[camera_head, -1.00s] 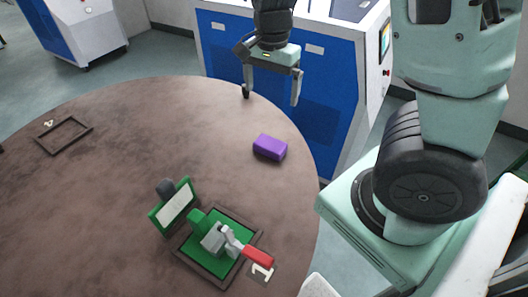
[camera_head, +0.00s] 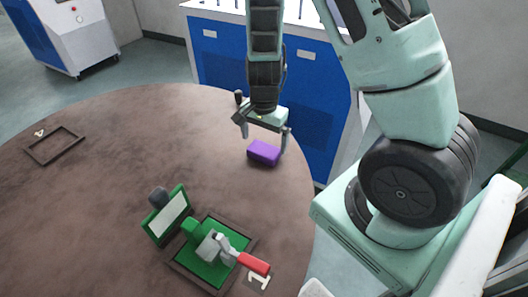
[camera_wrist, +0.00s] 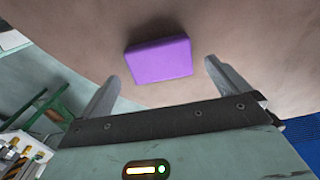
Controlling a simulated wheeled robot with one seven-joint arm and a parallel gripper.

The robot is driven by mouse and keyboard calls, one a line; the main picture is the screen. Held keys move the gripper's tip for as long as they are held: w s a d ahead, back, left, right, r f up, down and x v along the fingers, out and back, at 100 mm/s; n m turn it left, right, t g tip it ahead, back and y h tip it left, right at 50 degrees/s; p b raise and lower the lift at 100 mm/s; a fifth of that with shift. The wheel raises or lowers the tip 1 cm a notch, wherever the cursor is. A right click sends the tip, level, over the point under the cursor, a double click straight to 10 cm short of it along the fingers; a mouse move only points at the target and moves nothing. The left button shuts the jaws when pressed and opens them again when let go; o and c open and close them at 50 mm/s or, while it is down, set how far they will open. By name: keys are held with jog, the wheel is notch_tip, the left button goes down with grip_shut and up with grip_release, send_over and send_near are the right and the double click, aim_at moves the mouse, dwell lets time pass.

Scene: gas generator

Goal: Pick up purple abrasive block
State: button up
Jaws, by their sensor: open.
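The purple abrasive block (camera_head: 264,153) lies on the brown round table near its far right edge. My gripper (camera_head: 264,143) is open above it, with a finger to each side in the head view. The wrist view shows the purple block (camera_wrist: 159,61) ahead of the open gripper (camera_wrist: 160,78), roughly between the lines of the two fingers. No finger clearly touches the block. The block's underside is hidden.
The round table (camera_head: 100,220) has a green clamp fixture (camera_head: 213,250) with a red handle in a dark frame near its front, beside a green-framed panel (camera_head: 167,215). An empty dark frame (camera_head: 54,145) lies at left. A blue-and-white cabinet (camera_head: 222,60) stands behind.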

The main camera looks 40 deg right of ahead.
aim_at(264, 149)
jog(key=shift+f, duration=1.55)
jog(key=c, duration=1)
jog(key=shift+r, duration=0.1)
notch_tip(264, 149, up, 10)
jog(key=shift+f+p, duration=0.1)
jog(key=shift+p, duration=0.2)
jog(key=o, duration=0.5)
jog(key=c, duration=0.3)
